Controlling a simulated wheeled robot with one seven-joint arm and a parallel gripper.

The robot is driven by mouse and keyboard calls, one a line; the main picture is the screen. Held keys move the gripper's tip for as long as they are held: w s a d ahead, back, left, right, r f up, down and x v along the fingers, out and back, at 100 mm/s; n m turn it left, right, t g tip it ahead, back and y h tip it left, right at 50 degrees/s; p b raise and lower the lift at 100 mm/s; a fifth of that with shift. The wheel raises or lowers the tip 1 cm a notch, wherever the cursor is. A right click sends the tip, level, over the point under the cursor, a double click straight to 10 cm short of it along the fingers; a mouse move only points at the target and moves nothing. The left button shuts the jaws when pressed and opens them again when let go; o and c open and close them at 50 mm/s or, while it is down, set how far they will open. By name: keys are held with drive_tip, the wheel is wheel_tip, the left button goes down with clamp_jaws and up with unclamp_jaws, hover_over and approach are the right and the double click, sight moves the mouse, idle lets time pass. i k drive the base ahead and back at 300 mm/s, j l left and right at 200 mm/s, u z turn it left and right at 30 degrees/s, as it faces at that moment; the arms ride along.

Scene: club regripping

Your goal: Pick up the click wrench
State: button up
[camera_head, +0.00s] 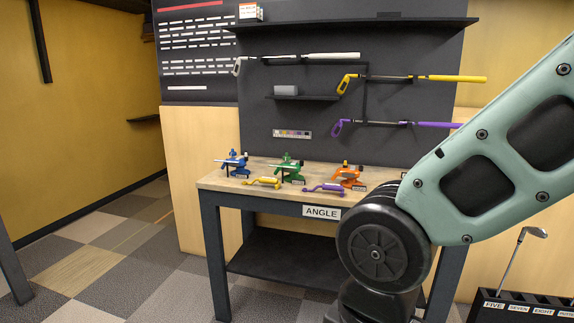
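I cannot tell for sure which thing is the click wrench. Several long tools hang on the dark wall panel: one with a white handle (333,56), one with a yellow handle (452,78) and yellow head, and one with a purple handle (430,125) and purple head. Two small curved tools, one yellow (262,182) and one purple (323,188), lie along the table's front edge. My arm fills the right side, in front of the table's right part. My gripper is out of view.
The wooden table (215,179) bears an "ANGLE" label. Blue (236,162), green (291,167) and orange (350,175) devices stand on it. Shelves (380,27) jut from the panel. A black rack (550,303) with a club (512,258) stands at lower right. Floor at left is clear.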

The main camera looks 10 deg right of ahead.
sight(264, 181)
drive_tip(key=i+l, duration=0.2)
drive_tip(key=i, duration=0.2)
drive_tip(key=i+l, duration=0.15)
drive_tip(key=i, duration=0.3)
drive_tip(key=i+l, duration=0.2)
drive_tip(key=i, duration=0.2)
